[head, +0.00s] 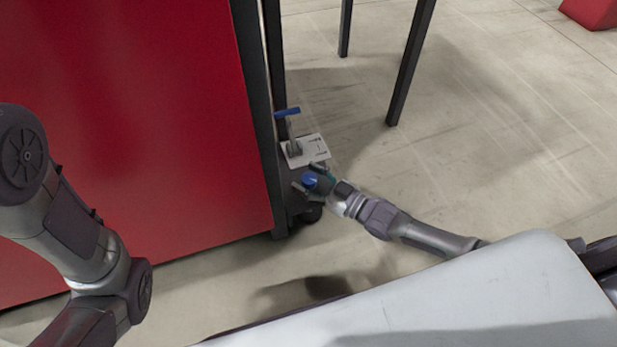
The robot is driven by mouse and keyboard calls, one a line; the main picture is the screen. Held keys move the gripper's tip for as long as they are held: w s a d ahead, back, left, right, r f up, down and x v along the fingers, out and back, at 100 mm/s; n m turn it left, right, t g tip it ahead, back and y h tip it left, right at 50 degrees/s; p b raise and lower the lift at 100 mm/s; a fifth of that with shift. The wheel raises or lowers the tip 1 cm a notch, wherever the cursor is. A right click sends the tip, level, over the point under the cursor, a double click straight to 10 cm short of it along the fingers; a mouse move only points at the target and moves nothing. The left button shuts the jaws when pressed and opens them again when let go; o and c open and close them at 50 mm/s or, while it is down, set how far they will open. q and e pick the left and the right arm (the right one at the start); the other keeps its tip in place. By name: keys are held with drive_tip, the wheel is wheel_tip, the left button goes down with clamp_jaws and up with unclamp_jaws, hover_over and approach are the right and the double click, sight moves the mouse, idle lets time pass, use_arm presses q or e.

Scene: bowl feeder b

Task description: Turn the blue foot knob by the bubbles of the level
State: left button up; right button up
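A small blue knob (309,180) shows low beside the corner of the red cabinet. My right gripper (310,178) reaches it from the right, with its dark fingers on either side of the knob. The fingers are apart, but I cannot tell whether they touch or grip it. A second blue part, a flat handle (288,112) on a grey upright, stands just behind, beside a white plate (315,148) with dark marks. I cannot make out a level or any bubbles. My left arm is at the left; its gripper is out of view.
The red cabinet (130,110) fills the left, with a dark frame post (258,100) at its edge. Thin dark legs (408,65) stand behind. The concrete floor (490,130) to the right is open. A red object (590,12) is at the far top right.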

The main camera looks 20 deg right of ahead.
drive_tip(key=v, duration=1.2)
idle(0.5)
